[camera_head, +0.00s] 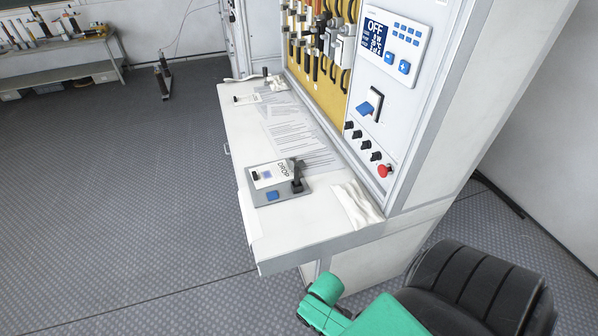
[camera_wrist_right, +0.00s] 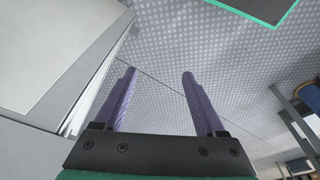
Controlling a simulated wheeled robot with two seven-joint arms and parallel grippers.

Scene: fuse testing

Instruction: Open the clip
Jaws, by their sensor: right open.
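A small grey test device (camera_head: 263,196) with a blue button sits on the white workbench. A dark lever-like part, possibly the clip (camera_head: 297,176), stands at its right end; I cannot tell whether it is open or shut. My right gripper (camera_wrist_right: 159,75) shows in the right wrist view, with two purple fingers spread apart and nothing between them. It is over bare floor beside a white edge, and the device is not seen there. In the head view only a green and black part of my arm shows, low on the right. My left gripper is not in view.
The workbench (camera_head: 258,228) holds paper sheets (camera_head: 290,128) and a crumpled white cloth (camera_head: 356,205) to the right of the device. Behind it rises a cabinet with a yellow tool panel (camera_head: 325,92), a control display (camera_head: 390,42) and a red button (camera_head: 385,171).

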